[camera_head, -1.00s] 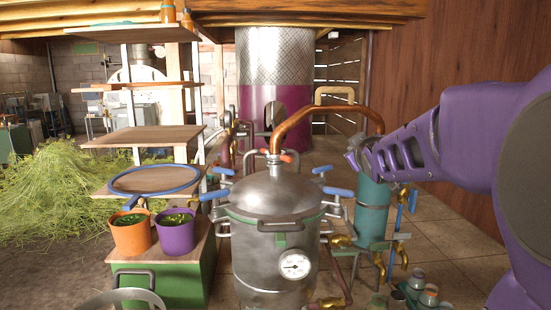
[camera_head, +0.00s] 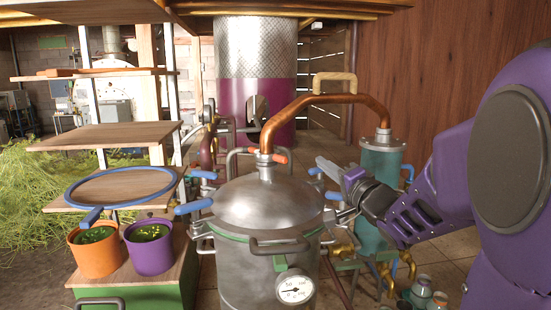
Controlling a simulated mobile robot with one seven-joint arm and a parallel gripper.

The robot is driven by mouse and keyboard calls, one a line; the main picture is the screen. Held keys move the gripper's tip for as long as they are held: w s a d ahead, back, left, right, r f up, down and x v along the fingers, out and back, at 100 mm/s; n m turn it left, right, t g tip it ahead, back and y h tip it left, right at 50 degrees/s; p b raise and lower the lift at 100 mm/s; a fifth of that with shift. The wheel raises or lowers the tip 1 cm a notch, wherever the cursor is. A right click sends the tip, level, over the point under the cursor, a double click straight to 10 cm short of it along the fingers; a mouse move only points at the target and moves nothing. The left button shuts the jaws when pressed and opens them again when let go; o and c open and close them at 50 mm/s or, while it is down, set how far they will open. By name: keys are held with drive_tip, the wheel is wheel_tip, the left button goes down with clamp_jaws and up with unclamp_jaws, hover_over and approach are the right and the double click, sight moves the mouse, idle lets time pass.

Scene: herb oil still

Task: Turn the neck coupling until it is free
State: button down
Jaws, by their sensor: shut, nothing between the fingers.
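The neck coupling (camera_head: 265,157) is a small collar with orange-red lugs at the top of the still's domed steel lid (camera_head: 266,200). The copper swan-neck pipe (camera_head: 325,99) rises from it and arches right to the teal condenser (camera_head: 381,160). The pipe and coupling look joined. My gripper (camera_head: 321,164) is shut and empty, to the right of the coupling and apart from it. Its grey fingers point left, over the right side of the lid near the blue clamp handles (camera_head: 333,195). The back of the coupling is hidden.
More blue clamp handles (camera_head: 193,207) stick out at the lid's left. A wooden handle (camera_head: 335,76) stands on the copper pipe. A dial gauge (camera_head: 295,288) is on the pot's front. Orange (camera_head: 95,258) and purple (camera_head: 150,255) herb pots stand left, below a blue ring (camera_head: 120,184).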

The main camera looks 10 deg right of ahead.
sight(267, 155)
drive_tip(key=w+a, duration=0.1)
drive_tip(key=w, duration=0.1)
drive_tip(key=w+a, duration=0.2)
drive_tip(key=w, duration=0.1)
drive_tip(key=w+a+b, duration=0.1)
drive_tip(key=w+a, duration=0.1)
drive_tip(key=shift+w+a, duration=0.2)
drive_tip(key=shift+w, duration=0.15)
drive_tip(key=shift+s+a+f, duration=0.15)
drive_tip(key=shift+s+a, duration=0.1)
drive_tip(key=shift+a, duration=0.05)
